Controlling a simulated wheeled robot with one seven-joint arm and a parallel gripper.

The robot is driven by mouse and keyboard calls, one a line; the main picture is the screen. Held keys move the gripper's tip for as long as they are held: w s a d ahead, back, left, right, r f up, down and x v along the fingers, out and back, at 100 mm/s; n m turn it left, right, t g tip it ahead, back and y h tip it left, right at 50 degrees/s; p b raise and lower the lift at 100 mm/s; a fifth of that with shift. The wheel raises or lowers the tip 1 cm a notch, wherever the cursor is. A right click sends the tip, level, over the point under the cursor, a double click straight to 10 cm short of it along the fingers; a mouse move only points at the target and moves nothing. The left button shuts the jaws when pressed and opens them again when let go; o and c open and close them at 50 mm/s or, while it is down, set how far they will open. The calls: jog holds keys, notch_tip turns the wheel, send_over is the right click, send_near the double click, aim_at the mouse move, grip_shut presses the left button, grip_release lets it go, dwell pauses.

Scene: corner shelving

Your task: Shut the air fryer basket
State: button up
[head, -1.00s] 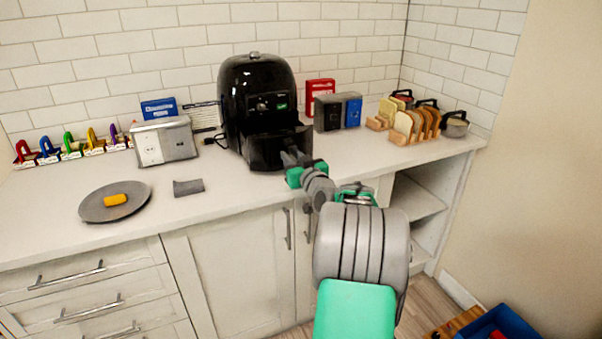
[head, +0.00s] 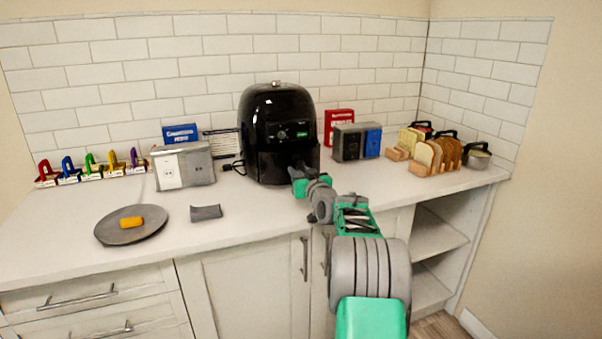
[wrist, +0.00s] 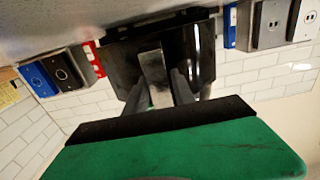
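The black air fryer (head: 280,135) stands on the counter against the tiled wall. Its basket front (head: 272,166) looks in line with the body; my gripper partly hides it, so a small gap cannot be ruled out. My gripper (head: 298,176) is at the front of the basket. In the wrist view, the picture is upside down and the grey basket handle (wrist: 154,78) lies between my two dark fingers (wrist: 158,92), which appear close against its sides.
A grey toaster-like box (head: 184,168), a grey cloth-like piece (head: 206,212) and a plate (head: 108,232) with a yellow item are left of the fryer. The counter front is mostly clear.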

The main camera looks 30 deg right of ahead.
jog(key=o, duration=0.3)
